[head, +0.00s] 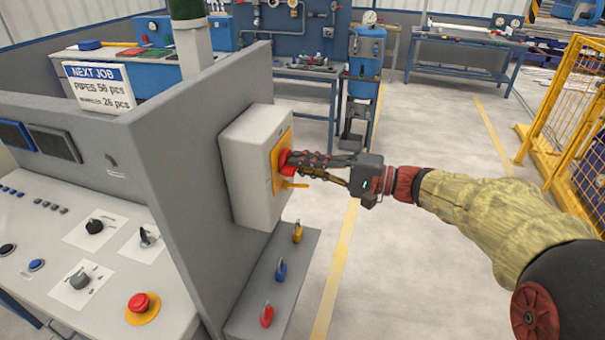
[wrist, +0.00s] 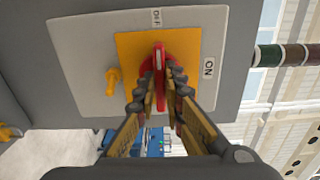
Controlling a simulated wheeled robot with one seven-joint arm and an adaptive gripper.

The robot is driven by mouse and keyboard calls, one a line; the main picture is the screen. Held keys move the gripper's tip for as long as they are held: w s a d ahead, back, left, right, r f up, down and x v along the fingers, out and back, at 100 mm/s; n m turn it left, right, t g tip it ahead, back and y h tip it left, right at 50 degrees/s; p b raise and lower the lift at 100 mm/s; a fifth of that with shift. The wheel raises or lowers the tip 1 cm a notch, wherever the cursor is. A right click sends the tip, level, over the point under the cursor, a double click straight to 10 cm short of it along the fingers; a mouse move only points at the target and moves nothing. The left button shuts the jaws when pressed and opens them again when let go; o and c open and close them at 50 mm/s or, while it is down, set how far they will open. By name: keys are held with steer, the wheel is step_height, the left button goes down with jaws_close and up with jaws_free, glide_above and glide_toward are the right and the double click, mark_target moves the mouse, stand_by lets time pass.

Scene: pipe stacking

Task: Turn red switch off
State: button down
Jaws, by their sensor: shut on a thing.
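The red switch (head: 284,163) is a rotary handle on a yellow plate (head: 275,175), fixed to a light grey box on the side of the console. My gripper (head: 298,162) reaches it from the right and is shut on its handle. In the wrist view the red switch (wrist: 160,72) stands between my two fingertips (wrist: 161,84), its handle pointing up and down in the picture. An "OFF" label (wrist: 156,17) is above the handle and an "ON" label (wrist: 209,67) is to its right. A small yellow piece (wrist: 113,80) sticks out left of the handle.
The grey console panel (head: 185,150) stands left of my gripper. A ledge below the box holds yellow (head: 298,231), blue (head: 281,270) and red (head: 267,315) padlock-like items. A red button (head: 139,303) is on the desk. Floor to the right is open up to a yellow cage (head: 575,120).

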steer(key=shift+f, duration=0.1)
stand_by(0.3)
steer(key=c, duration=1.9)
jaws_free()
steer(key=v, duration=1.2)
